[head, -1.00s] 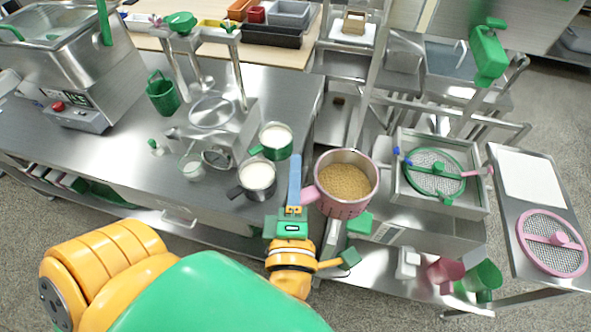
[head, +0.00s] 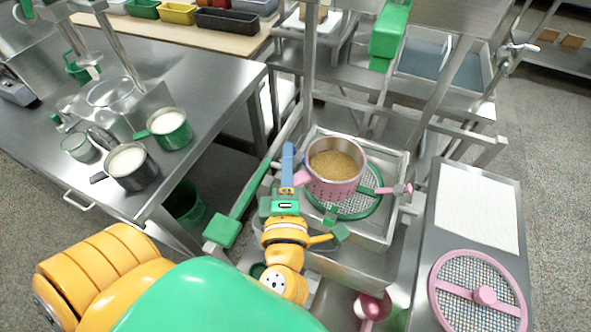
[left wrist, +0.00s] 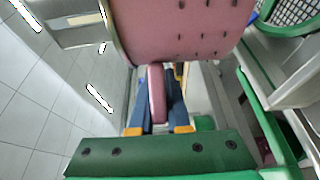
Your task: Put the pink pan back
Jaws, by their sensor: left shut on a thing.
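The pink pan (head: 334,186) has small slots in its wall and holds tan grains (head: 334,165). My left gripper (head: 288,172) is shut on the pan's pink handle, which shows between the fingers in the left wrist view (left wrist: 157,95). The pan (left wrist: 180,30) is upright, held over or in the square metal basin (head: 398,220). A round green-rimmed mesh sieve (head: 366,207) lies in that basin, partly hidden below the pan. I cannot tell whether the pan touches the sieve. My right gripper is not in view.
A pink-rimmed sieve (head: 447,297) and a white sheet (head: 478,205) lie on the right-hand stand. A green pot (head: 172,131) and dark pot (head: 133,167), both with white contents, stand on the left table. Metal posts rise behind the basin.

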